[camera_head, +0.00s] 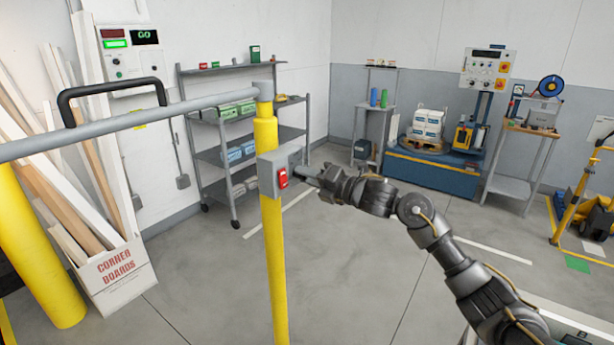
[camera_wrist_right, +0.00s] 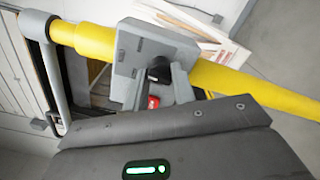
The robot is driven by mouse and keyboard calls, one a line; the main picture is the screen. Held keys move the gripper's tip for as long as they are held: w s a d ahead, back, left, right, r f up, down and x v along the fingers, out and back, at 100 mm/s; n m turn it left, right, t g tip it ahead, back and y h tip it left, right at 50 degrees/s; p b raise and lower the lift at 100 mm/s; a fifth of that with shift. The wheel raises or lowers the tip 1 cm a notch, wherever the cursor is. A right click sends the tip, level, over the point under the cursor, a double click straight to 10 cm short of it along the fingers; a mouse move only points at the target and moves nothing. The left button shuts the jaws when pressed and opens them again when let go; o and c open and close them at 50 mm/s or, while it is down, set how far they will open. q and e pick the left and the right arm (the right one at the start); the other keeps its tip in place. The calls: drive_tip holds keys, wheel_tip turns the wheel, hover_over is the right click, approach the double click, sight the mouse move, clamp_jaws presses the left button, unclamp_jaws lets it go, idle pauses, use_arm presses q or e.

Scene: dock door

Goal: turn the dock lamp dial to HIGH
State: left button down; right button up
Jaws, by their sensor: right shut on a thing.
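A grey control box (camera_head: 279,172) is fixed to a yellow post. It has a red switch (camera_head: 283,177) on its face. My right gripper (camera_head: 302,173) reaches it from the right, its tips against the box and hiding part of its face. In the right wrist view, the dark round dial (camera_wrist_right: 160,69) stands out from the grey box (camera_wrist_right: 130,62). My right gripper is shut on the dial, and the red switch (camera_wrist_right: 153,102) shows just below it. I cannot read any dial marks or tell its setting. My left gripper is not in view.
A grey rail (camera_head: 170,112) with a black handle (camera_head: 112,98) runs left from the post. A shelf rack (camera_head: 240,140) stands behind, and a box of corner boards (camera_head: 118,275) is at the left. A wall panel (camera_head: 128,50) shows GO. The floor right of the post is mostly clear.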

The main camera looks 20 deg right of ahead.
drive_tip(key=m+p, duration=0.4)
drive_tip(key=m, duration=0.6)
idle(0.7)
drive_tip(key=o, duration=1)
drive_tip(key=b+v, duration=0.3)
drive_tip(key=v, duration=0.8)
drive_tip(key=shift+a, duration=0.15)
